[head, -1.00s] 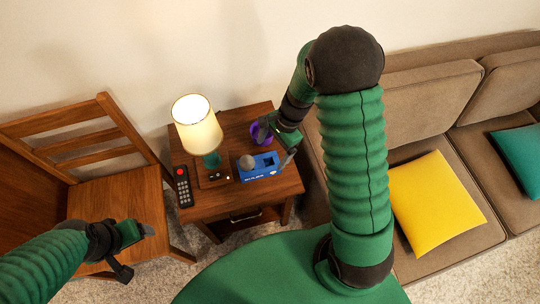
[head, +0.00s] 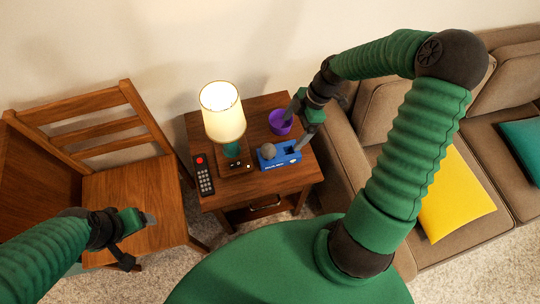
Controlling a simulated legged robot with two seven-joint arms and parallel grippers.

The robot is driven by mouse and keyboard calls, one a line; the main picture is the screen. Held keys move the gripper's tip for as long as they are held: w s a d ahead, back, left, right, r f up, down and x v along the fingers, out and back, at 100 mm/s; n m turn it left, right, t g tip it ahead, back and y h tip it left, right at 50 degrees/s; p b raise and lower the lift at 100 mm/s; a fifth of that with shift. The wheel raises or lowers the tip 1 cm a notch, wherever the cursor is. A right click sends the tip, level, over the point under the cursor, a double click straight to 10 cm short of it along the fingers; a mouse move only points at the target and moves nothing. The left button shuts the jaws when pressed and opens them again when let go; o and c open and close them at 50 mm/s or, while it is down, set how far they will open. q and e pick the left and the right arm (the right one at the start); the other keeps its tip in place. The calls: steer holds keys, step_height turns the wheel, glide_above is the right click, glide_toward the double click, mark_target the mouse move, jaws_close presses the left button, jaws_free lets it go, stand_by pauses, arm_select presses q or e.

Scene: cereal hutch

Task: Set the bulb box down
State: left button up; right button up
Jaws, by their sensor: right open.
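The blue bulb box (head: 281,158) rests on the wooden side table (head: 270,184), near its front right corner, with a grey round bulb shape showing at its left end. My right gripper (head: 299,126) is open just above and behind the box, pointing down, and appears apart from it. My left gripper (head: 140,238) is at the lower left, over the chair's front edge, far from the box. Its jaws appear spread, with nothing between them.
A lit lamp (head: 223,112), a dark clock (head: 236,165), a remote (head: 204,175) and a purple cup (head: 281,121) share the table. A wooden chair (head: 130,195) stands left. A brown sofa (head: 370,110) with a yellow cushion (head: 458,195) stands right.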

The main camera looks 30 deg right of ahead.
steer(key=b, duration=0.2)
glide_toward(279, 153)
steer(key=f, duration=0.2)
steer(key=a+f, duration=0.2)
steer(key=f, duration=0.1)
steer(key=shift+w+a+f+b, duration=0.1)
steer(key=shift+w+a+b, duration=0.1)
steer(key=shift+w+b, duration=0.2)
steer(key=shift+a+f, duration=0.2)
steer(key=shift+a, duration=0.05)
steer(key=x, duration=0.2)
steer(key=b+x, duration=0.1)
steer(key=x, duration=0.1)
steer(key=shift+d+f, duration=0.25)
steer(key=shift+d, duration=0.15)
steer(key=shift+f, duration=0.35)
steer(key=shift+d, duration=0.1)
steer(key=shift+r, duration=0.1)
steer(key=shift+c, duration=1.2)
steer(key=shift+a, duration=0.3)
steer(key=c, duration=0.5)
steer(key=shift+d, duration=0.15)
steer(key=c, duration=0.9)
arm_select(q)
steer(key=f, duration=0.2)
steer(key=d+f, duration=0.1)
steer(key=shift+f, duration=0.4)
arm_select(e)
steer(key=shift+c, duration=0.2)
steer(key=shift+r, duration=0.1)
